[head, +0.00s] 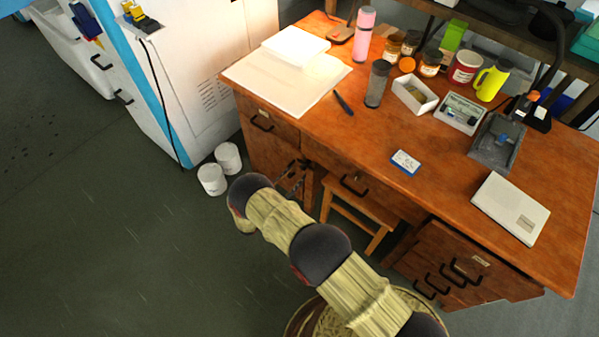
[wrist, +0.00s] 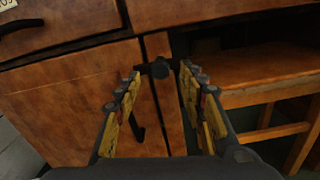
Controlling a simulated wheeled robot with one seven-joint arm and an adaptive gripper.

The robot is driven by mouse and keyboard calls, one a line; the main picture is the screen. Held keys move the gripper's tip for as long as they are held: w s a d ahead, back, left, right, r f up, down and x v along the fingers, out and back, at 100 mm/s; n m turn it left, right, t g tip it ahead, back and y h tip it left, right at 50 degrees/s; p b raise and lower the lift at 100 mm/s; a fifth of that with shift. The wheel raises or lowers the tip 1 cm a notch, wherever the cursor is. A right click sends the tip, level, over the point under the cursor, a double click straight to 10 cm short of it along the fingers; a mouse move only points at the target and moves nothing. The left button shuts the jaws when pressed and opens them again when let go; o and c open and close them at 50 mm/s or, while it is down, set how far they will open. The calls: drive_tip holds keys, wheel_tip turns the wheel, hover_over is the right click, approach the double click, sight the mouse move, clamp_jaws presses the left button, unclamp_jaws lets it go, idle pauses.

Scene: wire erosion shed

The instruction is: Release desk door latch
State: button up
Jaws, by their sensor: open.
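The desk door (wrist: 80,95) is a brown wooden panel under a drawer, and it appears shut. A dark latch knob (wrist: 158,68) sits near the top of its right edge. My gripper (wrist: 160,72) is open, with one finger on each side of the knob in the picture. I cannot tell whether either finger touches it. A dark door handle (wrist: 137,127) shows partly behind the left finger. In the head view, the door (head: 262,157) is at the desk's left end, and my gripper (head: 293,178) is in front of its right side, partly hidden by my arm.
A wooden stool (head: 350,212) stands under the desk, right of the door; it also shows in the wrist view (wrist: 270,90). Two white tubs (head: 220,170) stand on the floor by the white machine (head: 205,60). The floor to the left is clear.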

sight(302, 169)
drive_tip(key=shift+b+x, duration=0.35)
drive_tip(key=shift+x, duration=1.4)
drive_tip(key=shift+s, duration=0.1)
drive_tip(key=shift+c, duration=0.5)
clamp_jaws()
